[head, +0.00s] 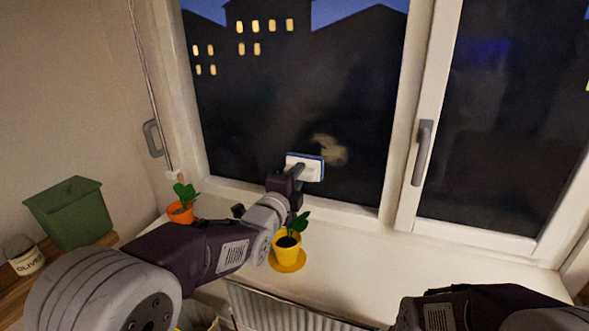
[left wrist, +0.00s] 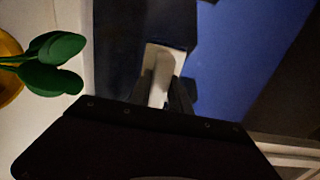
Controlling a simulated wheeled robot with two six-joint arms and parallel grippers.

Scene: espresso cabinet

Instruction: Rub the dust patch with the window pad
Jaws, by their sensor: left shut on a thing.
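The window pad (head: 313,172), white with a blue edge, is at the lower part of the left window pane. My left gripper (head: 295,172) is shut on its handle. In the left wrist view the fingers (left wrist: 166,95) close around a pale handle. The dust patch (head: 330,150) is a tan smudge on the dark glass, just above and right of the pad. The pad's upper right edge lies close to its lower part. I cannot tell whether the pad touches the glass. My right arm shows at the bottom right, but its gripper is out of view.
A yellow potted plant (head: 287,245) stands on the sill below my left forearm. An orange potted plant (head: 180,211) is farther left. The right sash has a grey handle (head: 422,153). The sill's right is clear.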

